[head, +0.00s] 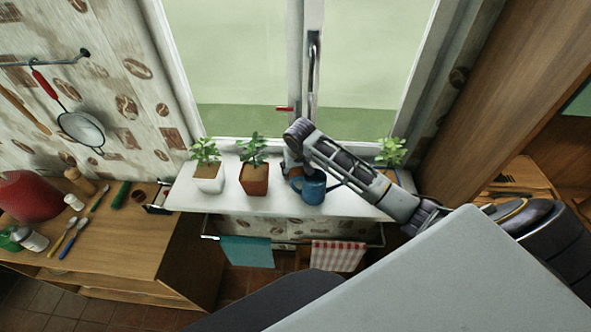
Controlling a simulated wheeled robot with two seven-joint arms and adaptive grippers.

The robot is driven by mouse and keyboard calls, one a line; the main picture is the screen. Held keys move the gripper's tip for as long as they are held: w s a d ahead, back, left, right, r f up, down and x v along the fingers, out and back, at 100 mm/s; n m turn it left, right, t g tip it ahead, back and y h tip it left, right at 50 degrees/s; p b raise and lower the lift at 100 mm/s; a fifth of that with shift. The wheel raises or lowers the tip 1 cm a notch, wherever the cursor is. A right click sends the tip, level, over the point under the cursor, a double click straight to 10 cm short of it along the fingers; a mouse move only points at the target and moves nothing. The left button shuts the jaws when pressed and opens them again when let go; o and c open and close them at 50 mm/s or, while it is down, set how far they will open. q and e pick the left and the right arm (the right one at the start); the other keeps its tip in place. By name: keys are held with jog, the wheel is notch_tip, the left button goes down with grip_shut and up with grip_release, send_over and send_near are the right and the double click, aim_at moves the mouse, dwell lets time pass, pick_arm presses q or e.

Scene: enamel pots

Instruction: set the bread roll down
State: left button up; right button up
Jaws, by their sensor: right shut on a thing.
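No bread roll shows in the head view. My right arm reaches in from the right over the white windowsill (222,197). My right gripper (291,171) points down at the left side of a blue watering can (313,190) and is shut, seemingly on the can's handle. The fingertips are small and partly hidden, so the exact hold is unclear. The can looks upright, at or just above the sill; I cannot tell whether it touches. My left gripper is not in view.
Another plant (390,152) is behind my right arm. The window is behind. A wooden counter (120,240) at left holds several utensils and a red container (30,197).

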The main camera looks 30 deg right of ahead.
jog(key=shift+f, duration=0.2)
jog(key=o, duration=1)
jog(key=shift+r, duration=0.1)
jog(key=shift+b+v, duration=0.85)
jog(key=shift+v, duration=5.15)
jog(key=shift+a, duration=0.1)
jog(key=shift+o, duration=1)
jog(key=shift+w, duration=0.15)
